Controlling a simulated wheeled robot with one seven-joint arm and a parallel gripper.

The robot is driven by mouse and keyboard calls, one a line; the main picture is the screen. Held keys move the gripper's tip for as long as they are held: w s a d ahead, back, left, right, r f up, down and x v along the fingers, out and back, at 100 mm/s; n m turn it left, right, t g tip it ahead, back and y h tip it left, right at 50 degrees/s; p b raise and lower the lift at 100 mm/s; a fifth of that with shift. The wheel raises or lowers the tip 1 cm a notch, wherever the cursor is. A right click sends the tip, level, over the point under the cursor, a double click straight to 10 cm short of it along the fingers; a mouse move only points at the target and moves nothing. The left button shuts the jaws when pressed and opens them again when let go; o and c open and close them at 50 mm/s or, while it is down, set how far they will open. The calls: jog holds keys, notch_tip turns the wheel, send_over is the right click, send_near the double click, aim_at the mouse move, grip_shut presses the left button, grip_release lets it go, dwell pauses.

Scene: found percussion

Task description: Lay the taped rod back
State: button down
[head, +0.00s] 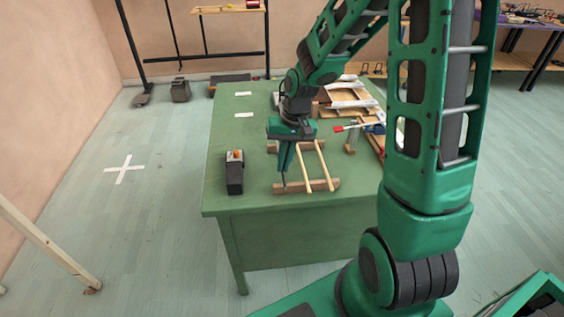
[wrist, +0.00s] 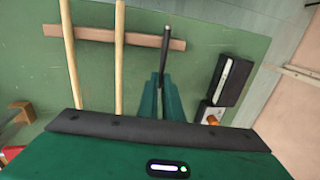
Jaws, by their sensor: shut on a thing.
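My gripper (head: 285,172) is over the green table and is shut on a dark rod (wrist: 164,55) with a lighter grey end. In the wrist view my gripper's fingers (wrist: 160,98) close around the rod's lower part. The rod's far end crosses over one wooden rail (wrist: 140,40); I cannot tell whether it touches the rail. In the head view the rod is thin and mostly hidden by my gripper. Two pale dowels (head: 317,165) lie across the wooden rails (head: 318,185), to the right of my gripper.
A black box with an orange knob (head: 234,177) stands left of my gripper, near the table's left edge. Wooden frames (head: 350,95) and a red-tipped tool (head: 345,128) lie at the back right. Two white patches (head: 243,115) mark the table. The front strip of the green table (head: 275,208) is clear.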

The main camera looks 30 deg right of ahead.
jog(key=shift+f, duration=0.3)
jog(key=c, duration=1.9)
grip_release()
jog(key=shift+o, duration=0.2)
notch_tip(320, 180, up, 11)
jog(key=d, duration=0.1)
jog(key=shift+s+d+f, duration=0.2)
jog(key=shift+d, duration=0.15)
jog(key=s+d+r+m+h, duration=0.1)
jog(key=s+d, duration=0.4)
jog(key=s, duration=0.8)
jog(key=s+d+r+m, duration=0.1)
jog(key=s+d+r, duration=0.2)
jog(key=s, duration=1)
jog(key=shift+d+r+m+g+h, duration=0.15)
jog(key=shift+d+m+g+h, duration=0.2)
jog(key=shift+d, duration=0.75)
